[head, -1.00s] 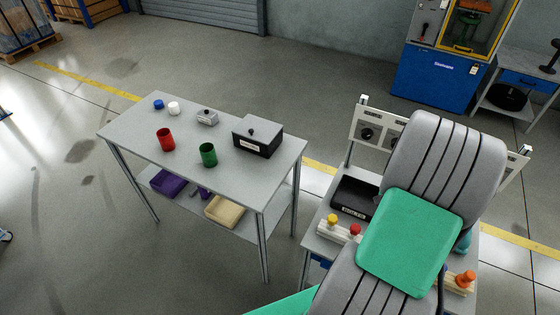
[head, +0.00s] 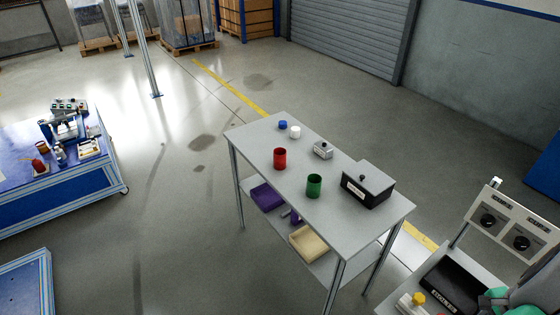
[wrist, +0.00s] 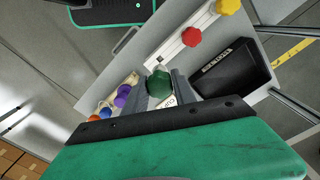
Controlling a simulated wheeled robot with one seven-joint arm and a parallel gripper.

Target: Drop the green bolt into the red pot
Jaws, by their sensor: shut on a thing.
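The green bolt (wrist: 158,83) is held between the two fingers of my gripper (wrist: 159,78) in the wrist view, its hexagonal head facing the camera. My gripper is over the bolt rack (wrist: 168,58); I cannot tell how far the bolt is lifted. The red pot (head: 280,158) stands upright and open on the grey table in the head view, well to the left of my arm. It is not in the wrist view.
A green pot (head: 313,187) stands close to the red pot, and a black lidded box (head: 367,187) to their right. Red (wrist: 191,37), yellow (wrist: 228,6) and purple (wrist: 122,95) bolts stand near my gripper. A black tray (wrist: 235,72) lies beside them. Floor shows between the worktops.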

